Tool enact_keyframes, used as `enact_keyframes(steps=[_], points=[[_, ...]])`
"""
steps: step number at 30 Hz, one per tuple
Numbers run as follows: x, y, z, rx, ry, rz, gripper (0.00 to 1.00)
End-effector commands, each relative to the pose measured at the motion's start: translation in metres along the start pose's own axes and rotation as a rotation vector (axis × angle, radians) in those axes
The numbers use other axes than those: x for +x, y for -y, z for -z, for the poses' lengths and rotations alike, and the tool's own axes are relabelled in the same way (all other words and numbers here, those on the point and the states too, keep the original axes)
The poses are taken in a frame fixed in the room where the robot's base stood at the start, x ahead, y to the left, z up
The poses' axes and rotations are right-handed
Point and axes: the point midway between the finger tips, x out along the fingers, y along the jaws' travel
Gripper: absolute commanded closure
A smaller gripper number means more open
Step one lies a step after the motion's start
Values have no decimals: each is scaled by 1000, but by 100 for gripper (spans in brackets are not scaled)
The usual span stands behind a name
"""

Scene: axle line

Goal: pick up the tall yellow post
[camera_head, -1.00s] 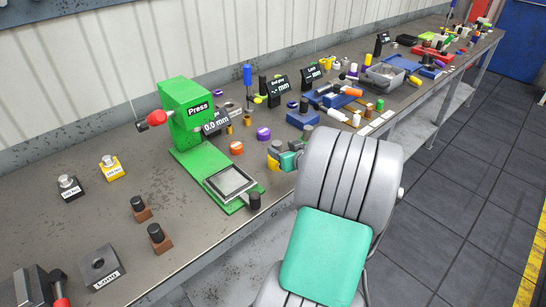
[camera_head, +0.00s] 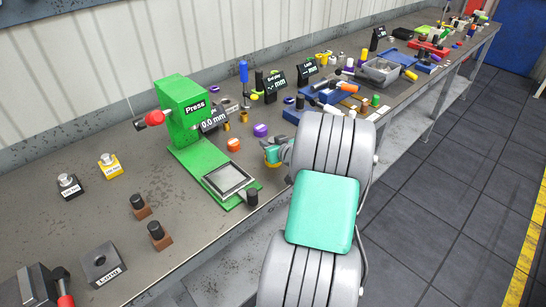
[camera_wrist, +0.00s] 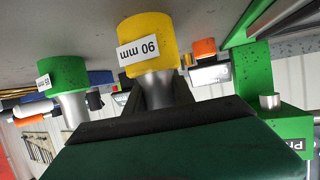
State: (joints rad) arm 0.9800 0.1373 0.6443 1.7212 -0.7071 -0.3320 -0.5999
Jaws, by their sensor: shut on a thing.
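The yellow post (camera_wrist: 148,45) is in the wrist view, with a wide yellow part marked "90 mm" and a narrower silver neck. My gripper (camera_wrist: 153,96) is shut on the silver neck, its dark fingers on both sides. The bench surface fills the top of this view, so the picture is upside down. I cannot tell whether the post touches the bench. In the head view my gripper (camera_head: 277,155) is low over the bench, right of the green press, and mostly hides the post.
A green post (camera_wrist: 63,76) with a silver neck stands close by in the wrist view. The green press (camera_head: 185,110) and an orange piece (camera_head: 233,145) are to the left. A blue holder (camera_head: 295,116) and several small parts lie beyond. The bench's front edge is near.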

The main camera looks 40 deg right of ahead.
Motion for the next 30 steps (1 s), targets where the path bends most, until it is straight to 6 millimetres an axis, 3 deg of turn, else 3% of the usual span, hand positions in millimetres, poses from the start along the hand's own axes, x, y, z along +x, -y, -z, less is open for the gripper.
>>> enact_keyframes(steps=[9,30], points=[[0,0,0,0,0,0,100],[0,0,0,0,0,0,100]])
